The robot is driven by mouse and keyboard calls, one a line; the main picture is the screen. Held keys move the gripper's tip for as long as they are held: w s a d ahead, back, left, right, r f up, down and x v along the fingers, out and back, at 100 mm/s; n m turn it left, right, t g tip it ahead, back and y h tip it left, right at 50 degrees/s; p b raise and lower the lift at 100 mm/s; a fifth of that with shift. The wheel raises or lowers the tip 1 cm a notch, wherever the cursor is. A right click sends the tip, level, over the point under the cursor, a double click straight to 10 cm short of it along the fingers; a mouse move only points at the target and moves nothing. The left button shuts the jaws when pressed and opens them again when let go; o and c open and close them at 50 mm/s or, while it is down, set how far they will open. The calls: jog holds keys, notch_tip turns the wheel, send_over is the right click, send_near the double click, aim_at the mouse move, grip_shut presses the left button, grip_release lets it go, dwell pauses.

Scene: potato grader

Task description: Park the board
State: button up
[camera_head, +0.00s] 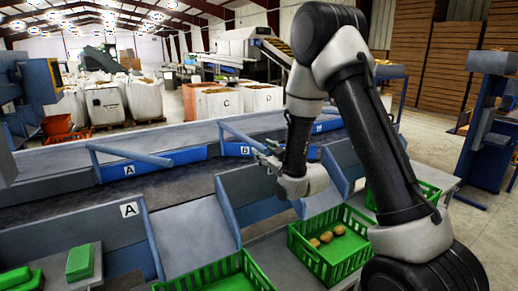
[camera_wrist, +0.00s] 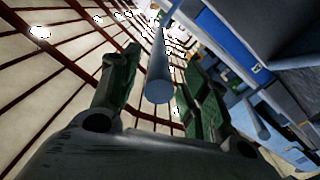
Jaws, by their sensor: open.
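A blue board marked B (camera_head: 236,149) stands along the far side of the grader belt, with a grey-blue bar (camera_head: 236,133) angled up from it to the left. A similar blue board marked A (camera_head: 185,157) with its own bar (camera_head: 130,157) is further left. My gripper (camera_head: 266,158) is just right of the B board. In the wrist view my gripper (camera_wrist: 150,95) is open, and a grey-blue rod (camera_wrist: 158,75) appears between its dark green fingers. I cannot tell whether the rod touches them, or which bar it is.
Green crates stand in front, one holding several potatoes (camera_head: 296,255), one at lower left (camera_head: 215,279). Grey chutes with blue dividers (camera_head: 238,205) lie between belt and crates. A blue post stand (camera_head: 490,125) is at right. Large white bags (camera_head: 140,98) and boxes stand behind.

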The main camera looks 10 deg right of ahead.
aim_at(259, 148)
jog(key=shift+x, duration=1.95)
jog(key=shift+c, duration=0.3)
grip_shut()
